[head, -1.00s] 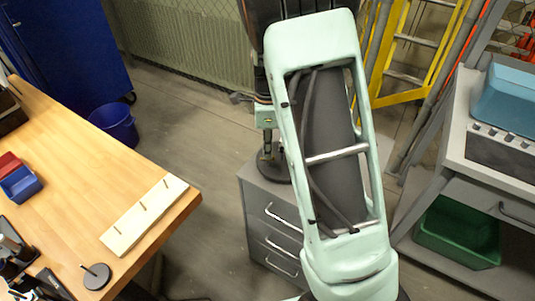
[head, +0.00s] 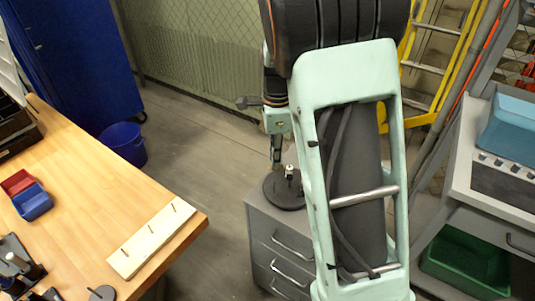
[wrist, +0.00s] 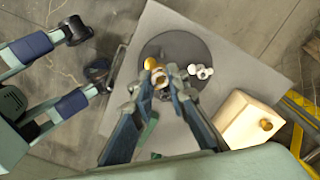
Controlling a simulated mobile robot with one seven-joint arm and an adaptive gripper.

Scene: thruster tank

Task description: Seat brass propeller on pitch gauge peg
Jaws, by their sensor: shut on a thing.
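My gripper (wrist: 162,88) points down over a grey cabinet and is shut on a small brass-coloured piece, which I take for the brass propeller (wrist: 150,63). One rounded golden part shows just beyond the fingertips; the fingers hide much of the rest. Under it is a dark round base (wrist: 174,46) on the cabinet; in the head view the base (head: 283,194) carries a short pale upright piece (head: 289,172). A silver lobed piece (wrist: 203,72) shows right of the fingertips. I cannot tell which upright is the pitch gauge peg. In the head view my gripper (head: 277,163) is small and the held piece is unclear.
A wooden block with a brass knob (wrist: 239,121) is right of the gripper on the cabinet (wrist: 133,65). A blue bucket (head: 122,145) stands on the floor.

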